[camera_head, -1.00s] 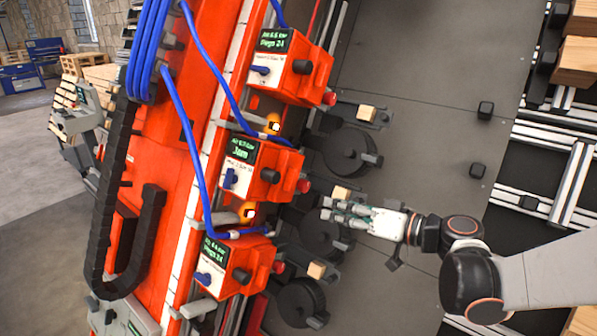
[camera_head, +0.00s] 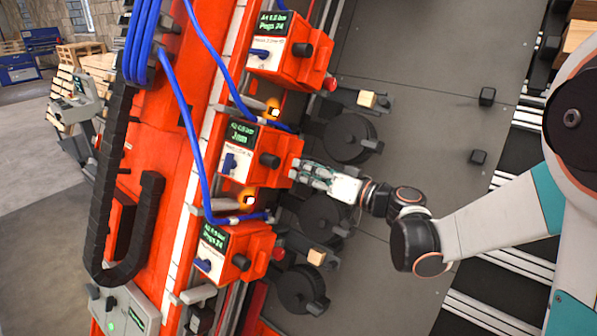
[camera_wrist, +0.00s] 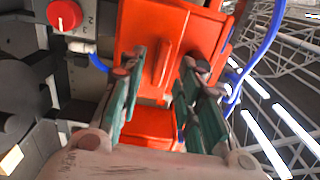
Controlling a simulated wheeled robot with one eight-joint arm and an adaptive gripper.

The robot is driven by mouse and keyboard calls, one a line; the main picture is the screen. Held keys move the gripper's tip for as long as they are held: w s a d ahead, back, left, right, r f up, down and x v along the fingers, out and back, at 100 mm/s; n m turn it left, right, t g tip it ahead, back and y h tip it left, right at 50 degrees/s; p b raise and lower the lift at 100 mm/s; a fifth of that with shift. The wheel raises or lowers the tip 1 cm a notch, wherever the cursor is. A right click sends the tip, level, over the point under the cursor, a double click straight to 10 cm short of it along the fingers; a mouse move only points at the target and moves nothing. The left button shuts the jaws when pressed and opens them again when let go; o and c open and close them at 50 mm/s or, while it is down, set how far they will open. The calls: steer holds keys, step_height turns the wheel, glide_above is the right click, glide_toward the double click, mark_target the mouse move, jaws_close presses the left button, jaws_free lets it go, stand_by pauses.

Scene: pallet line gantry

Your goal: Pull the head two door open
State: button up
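The middle orange head (camera_head: 255,157), whose screen reads "Jam", is the likely head two. The door looks shut. My gripper (camera_head: 298,170) is at the head's right side. In the wrist view my gripper (camera_wrist: 162,68) is open, its green-padded fingers spread to either side of the handle. I cannot tell whether they touch it.
Similar orange heads stand above (camera_head: 290,52) and below (camera_head: 235,250), both reading "Pegs 24". Blue hoses (camera_head: 187,110) run past the heads on the left. A red knob (camera_wrist: 65,14) is beside the door. Black wheels (camera_head: 345,138) line the grey plate on the right.

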steer(key=shift+x, duration=1.25)
steer(key=shift+c, duration=0.6)
jaws_close()
